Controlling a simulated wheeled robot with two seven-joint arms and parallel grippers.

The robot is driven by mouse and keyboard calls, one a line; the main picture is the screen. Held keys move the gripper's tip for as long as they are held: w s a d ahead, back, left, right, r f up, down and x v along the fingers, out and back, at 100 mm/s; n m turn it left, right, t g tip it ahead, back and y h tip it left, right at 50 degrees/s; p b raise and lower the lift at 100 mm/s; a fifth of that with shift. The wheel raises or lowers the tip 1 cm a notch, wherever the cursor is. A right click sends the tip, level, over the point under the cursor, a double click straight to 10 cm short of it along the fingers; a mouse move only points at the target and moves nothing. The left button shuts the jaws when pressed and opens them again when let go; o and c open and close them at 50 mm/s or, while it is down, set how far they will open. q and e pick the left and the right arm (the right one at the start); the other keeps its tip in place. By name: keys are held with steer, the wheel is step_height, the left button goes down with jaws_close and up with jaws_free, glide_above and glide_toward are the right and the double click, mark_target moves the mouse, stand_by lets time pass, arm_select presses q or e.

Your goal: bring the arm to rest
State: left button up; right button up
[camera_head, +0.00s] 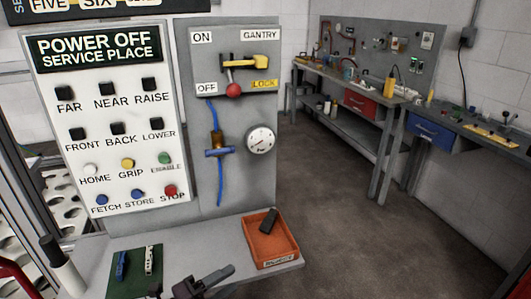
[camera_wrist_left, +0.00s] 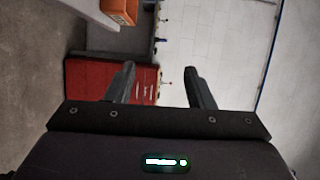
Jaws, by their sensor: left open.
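My left gripper (camera_head: 208,280) is at the bottom of the head view, over the front of the grey bench (camera_head: 205,240). In the left wrist view its two dark fingers (camera_wrist_left: 160,70) stand apart with nothing between them. The orange tray (camera_head: 285,252) is to its right on the bench, with a dark block (camera_head: 269,221) in it. A green mat (camera_head: 134,279) with a blue piece (camera_head: 122,265) and a whitish piece (camera_head: 149,260) lies to its left. My right gripper is not in view.
Behind the bench stand a white button panel (camera_head: 110,125) and a grey gantry panel (camera_head: 233,195) with a red-knobbed lever (camera_head: 233,90), yellow hasp (camera_head: 245,62), blue valve (camera_head: 219,152) and gauge (camera_head: 260,141). A black-topped white cylinder (camera_head: 62,265) stands at left. Open floor (camera_head: 340,220) lies right.

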arm_select(q)
steer(key=s+a+f+n+g+y, duration=0.25)
steer(key=a+f+n+y, duration=0.3)
steer(key=n+y, duration=0.85)
steer(key=s+a+f+n+g, duration=0.1)
steer(key=s+a+n+g, duration=0.15)
steer(key=s+n, duration=0.35)
steer(key=s+a+n+g, duration=0.2)
steer(key=s+n+g, duration=0.1)
steer(key=s+n, duration=0.3)
step_height(320, 180, down, 31)
steer(key=s+g, duration=0.1)
steer(key=s, duration=0.2)
steer(key=s+a+f, duration=0.2)
steer(key=s+f, duration=0.6)
steer(key=s, duration=0.1)
steer(key=s+a+f+g, duration=0.1)
steer(key=s+a+f, duration=0.1)
steer(key=s+f, duration=0.7)
steer(key=shift+s+f+m, duration=0.2)
steer(key=shift+s+m, duration=0.15)
steer(key=shift+m, duration=0.05)
